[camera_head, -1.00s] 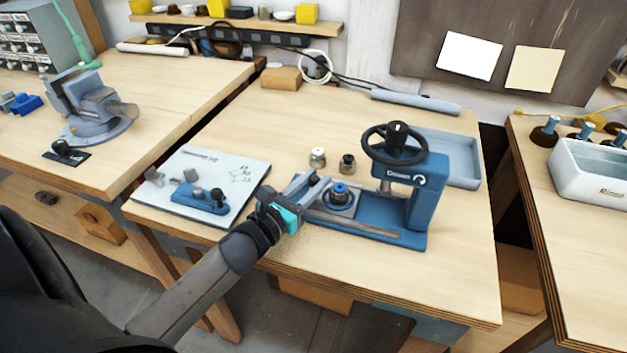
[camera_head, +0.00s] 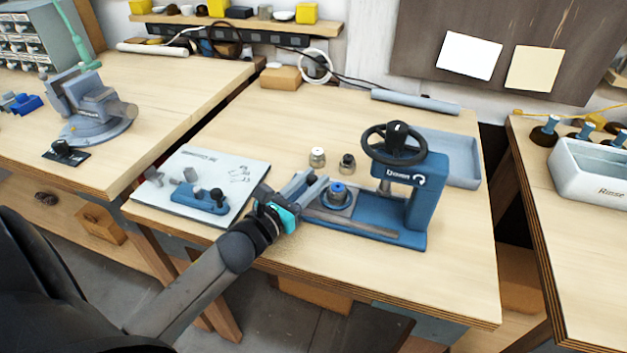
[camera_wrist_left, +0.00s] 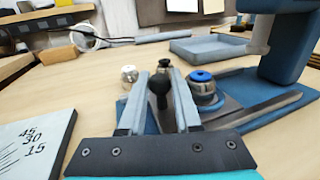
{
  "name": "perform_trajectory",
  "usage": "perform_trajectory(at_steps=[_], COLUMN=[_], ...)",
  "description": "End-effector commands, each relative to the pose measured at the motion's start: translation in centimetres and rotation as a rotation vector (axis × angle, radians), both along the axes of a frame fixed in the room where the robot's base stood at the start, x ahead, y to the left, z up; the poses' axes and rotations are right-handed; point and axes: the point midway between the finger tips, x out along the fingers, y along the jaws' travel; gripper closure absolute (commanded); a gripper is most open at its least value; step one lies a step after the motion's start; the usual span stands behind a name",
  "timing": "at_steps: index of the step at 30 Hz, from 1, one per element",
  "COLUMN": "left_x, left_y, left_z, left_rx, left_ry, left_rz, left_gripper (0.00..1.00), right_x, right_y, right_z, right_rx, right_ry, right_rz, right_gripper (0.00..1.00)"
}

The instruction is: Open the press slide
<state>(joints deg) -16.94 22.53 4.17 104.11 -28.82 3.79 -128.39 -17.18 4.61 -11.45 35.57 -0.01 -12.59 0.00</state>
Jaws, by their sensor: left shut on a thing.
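The blue press (camera_head: 425,200) stands on the middle bench, with a black handwheel (camera_head: 395,143) on top. Its slide (camera_head: 338,199) sticks out to the left of the press column and carries a part with a blue top (camera_head: 338,187). That part also shows in the left wrist view (camera_wrist_left: 202,77). My left gripper (camera_head: 318,184) is at the slide's left end. In the left wrist view its fingers (camera_wrist_left: 158,95) are shut around a black ball knob (camera_wrist_left: 158,84). The knob's base is partly hidden by the fingers. My right gripper is not in view.
A white angle board (camera_head: 240,180) with a blue fixture (camera_head: 200,198) lies left of the press. Two small knobbed parts (camera_head: 317,157) stand behind the slide. A blue-grey tray (camera_head: 462,160) sits behind the press. Bare bench lies in front.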

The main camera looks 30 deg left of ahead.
Motion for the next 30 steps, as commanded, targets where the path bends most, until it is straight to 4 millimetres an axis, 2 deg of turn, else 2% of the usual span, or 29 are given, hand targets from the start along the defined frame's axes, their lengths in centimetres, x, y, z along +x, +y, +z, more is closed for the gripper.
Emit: perform_trajectory(at_steps=[3,6,15,16,19,30], left_x=[-0.4,-0.7,-0.8,-0.8,-0.8,-1.3], left_y=[2.3,3.4,3.7,3.7,3.7,3.7], left_z=[0.0,0.0,0.1,0.1,0.1,0.0], left_rx=[0.005,0.005,0.002,0.002,0.002,0.000], left_ry=[0.000,0.001,-0.001,-0.001,-0.001,0.001], left_rz=[0.005,0.004,0.003,0.003,0.003,0.002], left_gripper=[1.00,1.00,1.00,0.67,0.56,0.55], right_x=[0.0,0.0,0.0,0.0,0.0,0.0], right_y=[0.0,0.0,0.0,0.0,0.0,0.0], right_z=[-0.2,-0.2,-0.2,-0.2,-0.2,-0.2], right_rx=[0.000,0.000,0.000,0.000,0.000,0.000], right_ry=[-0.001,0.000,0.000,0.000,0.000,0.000], right_rz=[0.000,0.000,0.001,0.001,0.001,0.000], right_gripper=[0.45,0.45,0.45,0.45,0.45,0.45])
